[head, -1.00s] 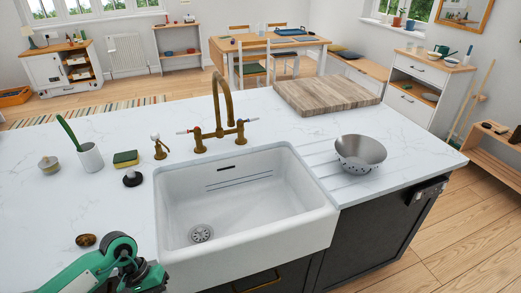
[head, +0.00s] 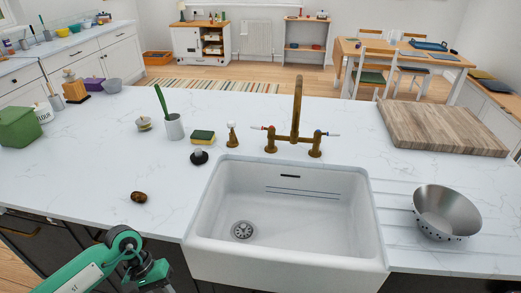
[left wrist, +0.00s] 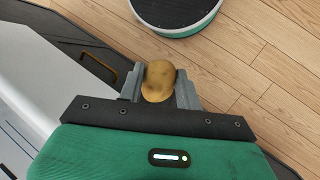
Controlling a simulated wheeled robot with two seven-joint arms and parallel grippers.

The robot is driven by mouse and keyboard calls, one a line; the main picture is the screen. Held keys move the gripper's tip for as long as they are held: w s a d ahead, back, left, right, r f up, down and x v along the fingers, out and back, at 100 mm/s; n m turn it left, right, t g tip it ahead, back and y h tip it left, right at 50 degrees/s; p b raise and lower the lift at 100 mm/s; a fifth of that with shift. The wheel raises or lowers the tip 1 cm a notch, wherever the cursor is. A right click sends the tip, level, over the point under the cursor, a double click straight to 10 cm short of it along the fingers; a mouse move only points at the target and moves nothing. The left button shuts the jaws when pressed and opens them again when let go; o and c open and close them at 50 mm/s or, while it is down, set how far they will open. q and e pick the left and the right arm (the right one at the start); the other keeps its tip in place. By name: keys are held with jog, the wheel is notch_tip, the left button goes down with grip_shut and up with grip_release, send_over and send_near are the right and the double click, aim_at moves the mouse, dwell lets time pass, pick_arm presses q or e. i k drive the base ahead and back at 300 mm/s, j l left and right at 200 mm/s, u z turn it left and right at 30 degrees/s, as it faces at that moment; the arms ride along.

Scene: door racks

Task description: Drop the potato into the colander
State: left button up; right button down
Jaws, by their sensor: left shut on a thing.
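The potato (left wrist: 158,82) is yellow-brown and sits between the two grey fingers of my left gripper (left wrist: 160,72) in the left wrist view. The fingers are shut on it, above the wooden floor. In the head view my left arm comes in at the lower left, in front of the counter; the potato does not show there. The colander (head: 446,212) is a grey metal bowl with holes, upright on the counter right of the sink, well to the right of my left arm. My right gripper is not in view.
The white sink (head: 207,222) with a brass tap (head: 296,110) lies between my left arm and the colander. A wooden board (head: 440,125) lies behind the colander. A small brown object (head: 138,197), a sponge (head: 203,137) and a white cup (head: 174,127) stand left of the sink.

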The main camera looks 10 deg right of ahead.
aim_at(448, 229)
jog(key=l+u, duration=0.15)
jog(key=l, duration=0.95)
jog(key=k+l+u, duration=0.1)
jog(key=l, duration=0.95)
